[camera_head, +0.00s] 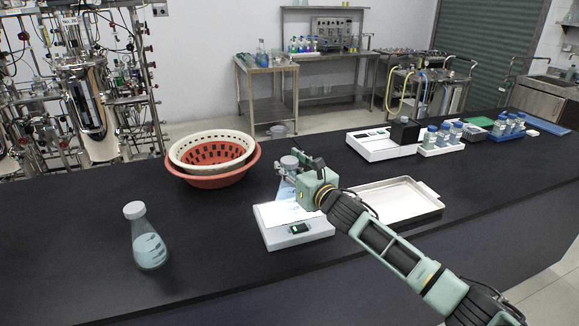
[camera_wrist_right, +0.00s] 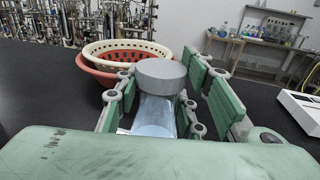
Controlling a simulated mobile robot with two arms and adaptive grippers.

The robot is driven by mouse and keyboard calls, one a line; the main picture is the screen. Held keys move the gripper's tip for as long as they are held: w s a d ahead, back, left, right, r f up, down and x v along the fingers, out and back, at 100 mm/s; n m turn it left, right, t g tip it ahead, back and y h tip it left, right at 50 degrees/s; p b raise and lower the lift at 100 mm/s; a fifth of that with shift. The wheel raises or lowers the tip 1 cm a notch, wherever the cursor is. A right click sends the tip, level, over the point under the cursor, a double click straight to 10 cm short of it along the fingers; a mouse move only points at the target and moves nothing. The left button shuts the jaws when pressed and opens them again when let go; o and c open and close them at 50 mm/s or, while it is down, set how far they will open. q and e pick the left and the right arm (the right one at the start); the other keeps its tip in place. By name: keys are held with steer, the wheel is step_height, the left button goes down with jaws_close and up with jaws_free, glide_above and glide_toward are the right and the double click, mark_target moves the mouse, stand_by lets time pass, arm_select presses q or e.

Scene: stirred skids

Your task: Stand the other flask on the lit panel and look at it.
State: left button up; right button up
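One flask (camera_head: 148,243), with a white cap and pale blue liquid, stands upright on the black bench at the left front. A second capped flask (camera_head: 287,180) stands at the lit panel (camera_head: 268,233), a white box with a small display. My right gripper (camera_head: 300,172) is at this second flask and partly hides it. In the right wrist view the flask's grey cap (camera_wrist_right: 161,76) and pale blue body lie between the fingers. Whether the fingers touch it I cannot tell. My left gripper is not in view.
A cream basket sits inside a red basin (camera_head: 215,178) behind the panel. A steel tray (camera_head: 405,203) lies right of the panel, beneath my right arm. A white device (camera_head: 372,148) and racks of blue-capped bottles (camera_head: 440,150) stand further right. The bench between the left flask and panel is clear.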

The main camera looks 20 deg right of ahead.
steer(key=o, duration=0.4)
steer(key=shift+o, duration=0.2)
steer(key=shift+r, duration=0.15)
steer(key=b+v, duration=0.2)
steer(key=v, duration=1)
